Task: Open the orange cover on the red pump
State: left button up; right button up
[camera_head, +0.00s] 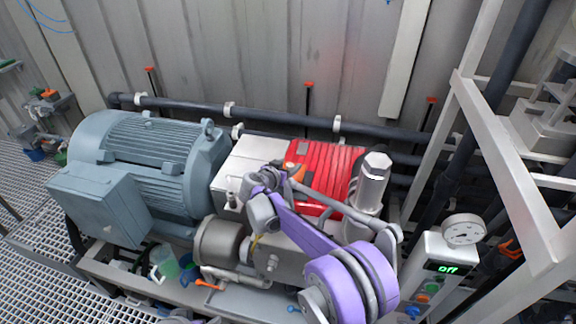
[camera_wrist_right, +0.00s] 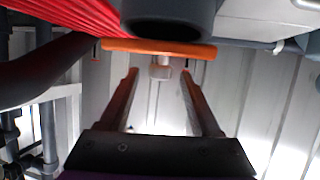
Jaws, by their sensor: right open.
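The red ribbed pump (camera_head: 330,168) sits at the middle of the skid, and its red body fills the top left of the right wrist view (camera_wrist_right: 60,18). The orange cover (camera_wrist_right: 160,47) shows there nearly edge-on as a thin bar under a dark grey round part (camera_wrist_right: 165,18). A small orange patch of it (camera_head: 297,172) shows beside my right gripper (camera_head: 274,178). In the wrist view my right gripper (camera_wrist_right: 158,74) is open, its fingertips just below the cover with a pale knob between them. Contact cannot be told. My left gripper is out of view.
A large grey motor (camera_head: 150,165) stands left of the pump. A silver cylinder (camera_head: 374,180) rises at the pump's right. A control box with a gauge (camera_head: 464,229) reads "Off". Dark pipes (camera_head: 270,115) run behind; a white frame (camera_head: 510,150) stands right.

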grip_shut()
dwell(0.3)
dwell(1.1)
